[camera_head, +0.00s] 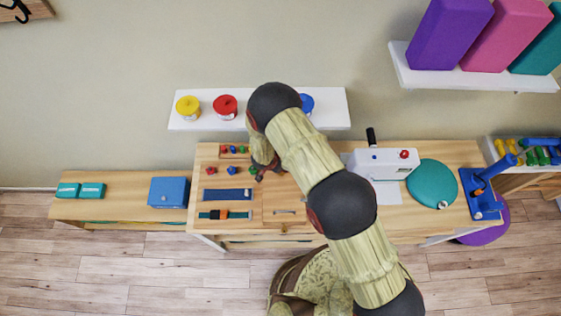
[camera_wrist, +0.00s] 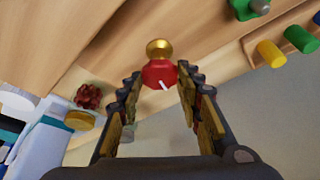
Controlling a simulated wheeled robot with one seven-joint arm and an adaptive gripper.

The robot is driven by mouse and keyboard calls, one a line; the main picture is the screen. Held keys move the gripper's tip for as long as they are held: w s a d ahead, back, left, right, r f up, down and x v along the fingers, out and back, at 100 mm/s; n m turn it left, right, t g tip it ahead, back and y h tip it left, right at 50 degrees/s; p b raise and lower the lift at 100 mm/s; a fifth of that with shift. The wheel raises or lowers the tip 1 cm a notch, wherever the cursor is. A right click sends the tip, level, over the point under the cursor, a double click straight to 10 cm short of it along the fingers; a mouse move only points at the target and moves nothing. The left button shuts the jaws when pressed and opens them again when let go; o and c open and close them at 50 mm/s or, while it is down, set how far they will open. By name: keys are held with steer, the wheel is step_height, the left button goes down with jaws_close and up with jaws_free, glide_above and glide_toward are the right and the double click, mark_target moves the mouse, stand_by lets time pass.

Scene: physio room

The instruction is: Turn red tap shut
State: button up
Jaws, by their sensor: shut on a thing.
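A red tap (camera_wrist: 160,73) with a white line on its face and a round brass part beside it shows between my fingertips in the wrist view. My gripper (camera_wrist: 161,84) is shut on this red tap, one finger on each side. The white line is tilted in the picture. In the head view my gripper (camera_head: 262,174) is down at the wooden bench, near its back edge. There my arm and gripper hide the tap.
A dark red star-shaped knob (camera_wrist: 88,96) is left of my fingers. Coloured pegs (camera_wrist: 300,39) are to the right. On the bench (camera_head: 280,215) are small coloured pieces and a white box (camera_head: 378,161). A shelf (camera_head: 330,110) with coloured pots is behind my arm.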

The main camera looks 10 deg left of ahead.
steer(key=m+p, duration=0.1)
steer(key=m, duration=0.1)
steer(key=shift+a+m+g+h, duration=0.15)
steer(key=shift+m+g+h, duration=0.15)
steer(key=shift+m+h, duration=0.1)
steer(key=shift+w+m+g+h, duration=0.1)
steer(key=shift+m+g+h, duration=0.3)
steer(key=shift+m, duration=1)
steer(key=o, duration=1.2)
steer(key=shift+c, duration=0.2)
steer(key=v, duration=1.2)
steer(key=shift+w+a, duration=0.15)
